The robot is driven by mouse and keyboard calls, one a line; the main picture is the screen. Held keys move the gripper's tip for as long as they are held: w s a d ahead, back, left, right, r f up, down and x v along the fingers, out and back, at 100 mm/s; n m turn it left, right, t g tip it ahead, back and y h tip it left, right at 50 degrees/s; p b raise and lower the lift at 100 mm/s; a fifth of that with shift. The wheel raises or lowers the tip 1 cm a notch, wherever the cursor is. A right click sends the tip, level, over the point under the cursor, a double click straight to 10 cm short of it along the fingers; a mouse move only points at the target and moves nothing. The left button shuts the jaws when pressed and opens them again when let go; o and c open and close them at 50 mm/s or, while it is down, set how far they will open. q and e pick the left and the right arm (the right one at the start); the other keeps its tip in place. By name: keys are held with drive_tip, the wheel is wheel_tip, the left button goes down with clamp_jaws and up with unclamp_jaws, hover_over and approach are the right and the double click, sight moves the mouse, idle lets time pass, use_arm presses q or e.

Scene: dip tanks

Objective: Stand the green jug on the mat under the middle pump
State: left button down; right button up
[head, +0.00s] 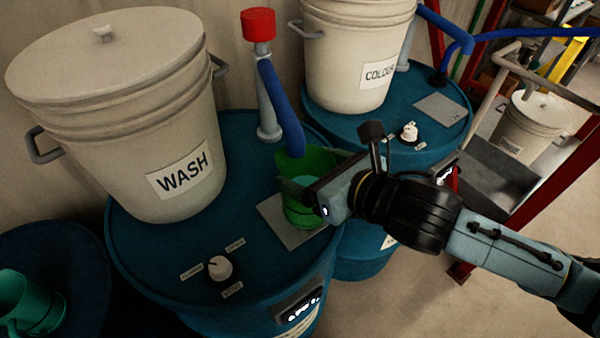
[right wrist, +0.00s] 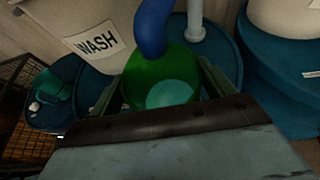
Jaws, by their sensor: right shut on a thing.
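The green jug (head: 303,205) is over the grey mat (head: 274,217) on the blue drum with the WASH bucket. It looks upright, its base at or very close to the mat. The blue spout of the red-topped pump (head: 264,80) comes down to the jug's mouth. My right gripper (head: 298,188) is shut on the green jug, coming from the right. In the right wrist view the jug (right wrist: 138,75) sits between both fingers, with a paler teal round area inside it. The far finger is partly hidden in the head view. My left gripper is out of view.
The WASH bucket (head: 120,110) stands left of the pump. A teal jug (head: 20,300) is at lower left. A red frame (head: 545,180) stands right.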

sight(291, 170)
drive_tip(key=shift+w+a+r, duration=0.15)
drive_tip(key=shift+w+a, duration=0.7)
drive_tip(key=shift+w, duration=0.1)
drive_tip(key=shift+w+a+f, duration=0.1)
drive_tip(key=shift+f, duration=0.8)
drive_tip(key=shift+w+a+f, duration=0.1)
drive_tip(key=shift+f, duration=0.9)
drive_tip(key=o, duration=1.7)
drive_tip(key=shift+f, duration=0.15)
drive_tip(key=shift+s+d+r, duration=0.2)
drive_tip(key=shift+d+r, duration=0.05)
drive_tip(key=shift+p+v, duration=1.55)
drive_tip(key=shift+v, duration=4.2)
